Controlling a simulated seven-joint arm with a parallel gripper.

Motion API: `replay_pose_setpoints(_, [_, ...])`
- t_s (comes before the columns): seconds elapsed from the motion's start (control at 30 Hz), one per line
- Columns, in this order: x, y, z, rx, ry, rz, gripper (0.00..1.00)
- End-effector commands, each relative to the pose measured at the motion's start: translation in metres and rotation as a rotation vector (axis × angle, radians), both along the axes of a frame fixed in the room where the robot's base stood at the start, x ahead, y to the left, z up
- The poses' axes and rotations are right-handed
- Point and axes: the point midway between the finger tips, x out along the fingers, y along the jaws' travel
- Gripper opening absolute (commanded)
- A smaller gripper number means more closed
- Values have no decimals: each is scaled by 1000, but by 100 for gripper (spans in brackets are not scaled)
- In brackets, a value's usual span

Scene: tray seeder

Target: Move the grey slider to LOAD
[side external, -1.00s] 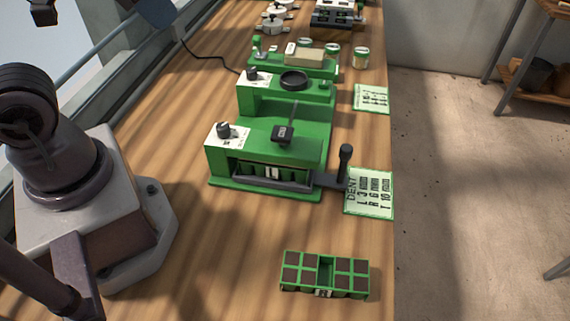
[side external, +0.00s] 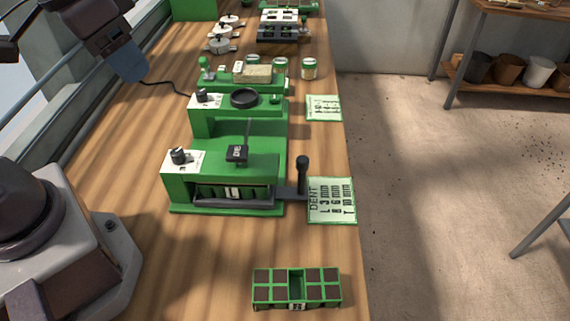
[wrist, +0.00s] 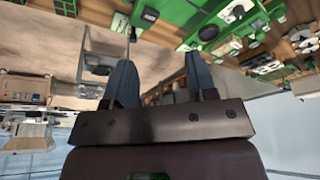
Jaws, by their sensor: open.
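The front green machine (side external: 185,190) stands on the wooden bench. A dark grey sliding bar (side external: 232,204) runs along its front. An arm with an upright black handle (side external: 303,172) sticks out at its right. I take this as the grey slider; no LOAD marking is legible. A dark T-shaped knob (side external: 237,153) sits above the machine's top. My gripper shows at the upper left in the side view (side external: 128,62), well away from the machine. In the wrist view my gripper (wrist: 160,62) has two blue-grey fingers, apart and empty.
A green tray with dark cells (side external: 297,285) lies in front of the machine. A DENT card (side external: 331,200) lies beside the handle. Behind stand another green machine with a black dish (side external: 243,97), jars (side external: 308,68) and white pots (side external: 219,45). Bare bench lies left of the machines.

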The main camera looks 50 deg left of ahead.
Motion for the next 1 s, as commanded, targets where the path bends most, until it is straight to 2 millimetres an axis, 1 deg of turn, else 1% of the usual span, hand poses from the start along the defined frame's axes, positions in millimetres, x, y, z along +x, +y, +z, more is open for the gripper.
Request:
replay_pose_setpoints(0.03, [14, -7, -6, 3, 51, -23, 52])
replay_pose_setpoints(0.17, [50, -26, -19, 9, 146, -56, 52])
replay_pose_setpoints(0.27, [80, -44, -34, 16, 211, -68, 52])
replay_pose_setpoints(0.4, [121, -72, -63, 29, 292, -70, 52])
replay_pose_setpoints(0.6, [170, -110, -109, 44, 363, -39, 52])
replay_pose_setpoints(0.7, [190, -123, -121, 40, 366, -4, 52])
replay_pose_setpoints(0.77, [201, -126, -117, 30, 348, 23, 52])
replay_pose_setpoints(0.8, [206, -127, -110, 21, 330, 37, 52])
replay_pose_setpoints(0.87, [209, -128, -107, 14, 323, 63, 52])
replay_pose_setpoints(1.0, [207, -127, -119, 14, 332, 79, 52])
